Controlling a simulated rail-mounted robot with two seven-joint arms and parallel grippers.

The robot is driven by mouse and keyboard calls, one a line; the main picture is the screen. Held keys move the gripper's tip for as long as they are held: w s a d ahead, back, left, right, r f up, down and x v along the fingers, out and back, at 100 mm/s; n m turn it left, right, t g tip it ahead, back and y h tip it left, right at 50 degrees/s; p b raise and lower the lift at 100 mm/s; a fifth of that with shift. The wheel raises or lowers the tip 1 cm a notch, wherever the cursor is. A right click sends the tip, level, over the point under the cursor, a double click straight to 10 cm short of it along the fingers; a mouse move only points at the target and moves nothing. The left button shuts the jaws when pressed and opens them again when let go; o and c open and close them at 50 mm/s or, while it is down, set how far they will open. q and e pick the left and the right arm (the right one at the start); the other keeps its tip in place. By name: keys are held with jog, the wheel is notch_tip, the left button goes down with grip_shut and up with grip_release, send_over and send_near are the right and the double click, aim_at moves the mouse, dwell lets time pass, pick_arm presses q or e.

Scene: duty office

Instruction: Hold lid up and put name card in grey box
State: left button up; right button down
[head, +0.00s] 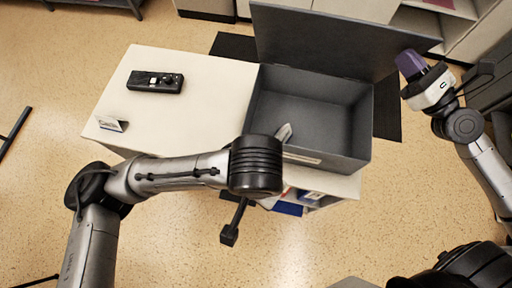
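The grey box (354,143) stands at the right of the white table, with its lid (325,42) raised at the back. My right gripper (409,64), with purple fingers, is at the right part of the lid; whether it touches is unclear. Its finger gap does not show. The name card (112,124), a small white folded card with dark writing, stands at the table's left front edge, away from both grippers. My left arm reaches across the box's front. Its black wrist hides most of the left gripper; a pale pointed piece, possibly a fingertip, shows over the box interior.
A black device with buttons and a knob (155,81) lies on the table's back left. The white tabletop (203,98) is bare between it and the box. Items sit on a shelf below the box's front. Cabinets stand behind.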

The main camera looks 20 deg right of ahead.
jog(key=shift+s+f, duration=0.1)
dwell(0.3)
jog(key=shift+s+a+f, duration=0.35)
jog(key=shift+s+a, duration=0.15)
jog(key=shift+s, duration=0.2)
jog(key=shift+s+a+f, duration=0.35)
jog(key=shift+s+a, duration=0.15)
jog(key=shift+s, duration=0.2)
jog(key=shift+s+a+f, duration=0.5)
jog(key=shift+s+f, duration=0.05)
jog(key=shift+s, duration=0.15)
jog(key=shift+s+a+f, duration=0.45)
jog(key=shift+s+f, duration=0.05)
jog(key=shift+s, duration=0.2)
